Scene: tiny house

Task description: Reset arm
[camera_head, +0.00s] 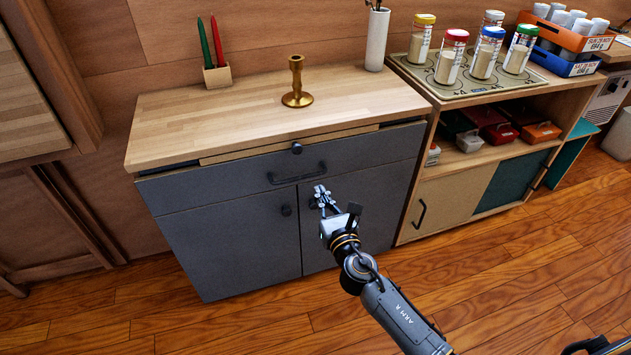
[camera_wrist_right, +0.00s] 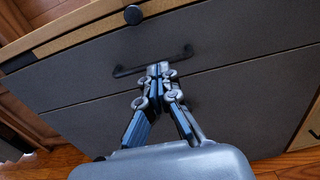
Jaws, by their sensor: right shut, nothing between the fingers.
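My right arm (camera_head: 395,315) reaches in from the lower right in the head view. Its gripper (camera_head: 320,190) is shut and empty in front of the grey cabinet (camera_head: 235,240), just below the black drawer handle (camera_head: 297,173). In the right wrist view the fingertips (camera_wrist_right: 158,68) are together and overlap the drawer handle (camera_wrist_right: 135,70) in the picture. Whether they touch it I cannot tell. My left gripper is not in view.
A brass candlestick (camera_head: 297,85) stands on the wooden worktop (camera_head: 220,112), with two candles in a holder (camera_head: 217,77) behind. Several spice jars (camera_head: 452,57) stand on the shelf unit (camera_head: 490,160) at right. The wooden floor (camera_head: 500,270) in front is clear.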

